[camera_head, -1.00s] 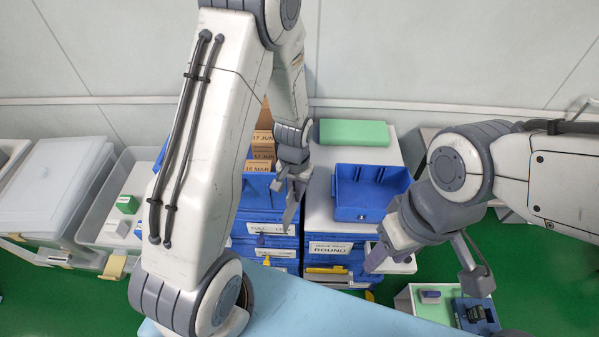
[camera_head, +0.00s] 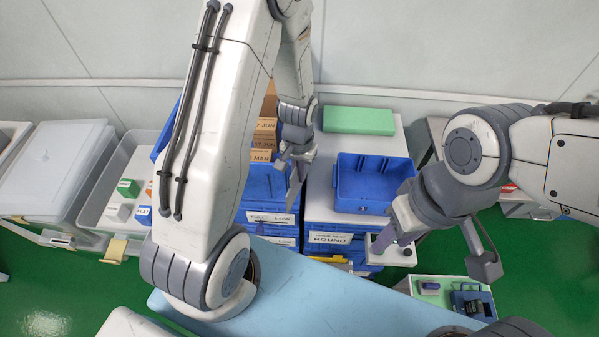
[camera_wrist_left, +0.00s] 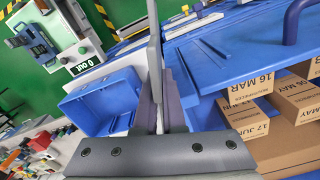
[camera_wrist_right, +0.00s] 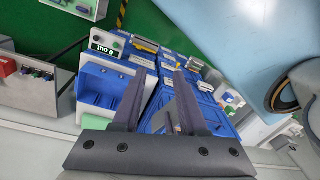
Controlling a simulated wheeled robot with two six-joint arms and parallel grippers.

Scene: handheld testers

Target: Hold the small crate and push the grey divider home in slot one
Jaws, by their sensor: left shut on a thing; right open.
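The small blue crate (camera_head: 365,205) stands open on a white cabinet top, right of my left gripper; it also shows in the left wrist view (camera_wrist_left: 105,100). My left gripper (camera_head: 299,160) is shut on a thin, light-grey plate, apparently the grey divider (camera_wrist_left: 154,45), which points away from the fingers. It is above the larger blue bin, left of the small crate and apart from it. My right gripper (camera_head: 437,250) is open with nothing between its fingers, in front of and right of the small crate. Slot one cannot be made out.
A large blue bin with brown dated boxes (camera_head: 263,140) is behind the left gripper. A green block (camera_head: 358,120) lies behind the small crate. A clear tray (camera_head: 98,205) stands far left.

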